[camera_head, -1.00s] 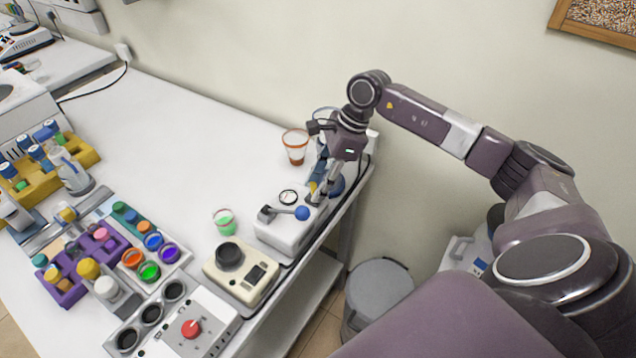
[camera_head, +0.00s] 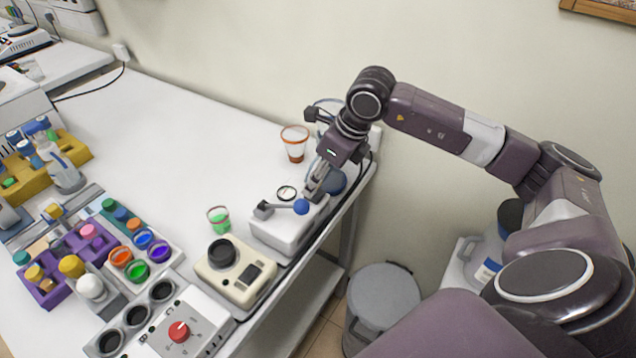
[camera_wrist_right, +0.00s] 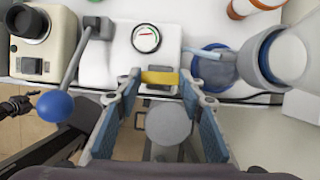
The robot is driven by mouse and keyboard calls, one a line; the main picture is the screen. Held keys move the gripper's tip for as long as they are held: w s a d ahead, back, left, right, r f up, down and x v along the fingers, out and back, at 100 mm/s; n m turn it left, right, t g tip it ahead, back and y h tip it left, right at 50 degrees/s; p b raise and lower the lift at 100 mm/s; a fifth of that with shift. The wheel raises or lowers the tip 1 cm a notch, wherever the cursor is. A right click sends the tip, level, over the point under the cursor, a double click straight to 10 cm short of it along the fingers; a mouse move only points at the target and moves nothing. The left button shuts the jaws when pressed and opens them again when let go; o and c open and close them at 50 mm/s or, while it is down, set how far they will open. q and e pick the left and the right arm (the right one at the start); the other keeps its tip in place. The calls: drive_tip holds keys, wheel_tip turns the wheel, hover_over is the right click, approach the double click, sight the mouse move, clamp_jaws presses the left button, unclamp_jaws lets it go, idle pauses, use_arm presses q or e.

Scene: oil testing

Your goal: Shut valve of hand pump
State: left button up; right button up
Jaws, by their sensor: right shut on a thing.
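The hand pump (camera_head: 282,230) is a white box near the table's right edge, with a round gauge (camera_head: 286,192) on top and a lever ending in a blue ball (camera_head: 301,207). Its yellow valve handle (camera_wrist_right: 160,77) shows in the right wrist view, between the blue-padded fingers of my right gripper (camera_head: 314,196). The gripper is shut on the handle from the pump's right side. In the head view the fingers hide the handle. The gauge (camera_wrist_right: 146,38) and blue ball (camera_wrist_right: 55,104) also show in the right wrist view.
A cup with orange-brown liquid (camera_head: 295,146) stands behind the pump, and a green-filled cup (camera_head: 219,219) to its left. A beige device (camera_head: 236,272) stands in front. Coloured vials and racks fill the left. A grey bin (camera_head: 383,300) stands on the floor.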

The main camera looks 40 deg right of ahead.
drive_tip(key=shift+r+m, duration=0.15)
drive_tip(key=shift+m, duration=0.25)
drive_tip(key=o, duration=1.1)
drive_tip(key=shift+o, duration=0.3)
drive_tip(key=v, duration=1.2)
drive_tip(key=shift+s, duration=0.15)
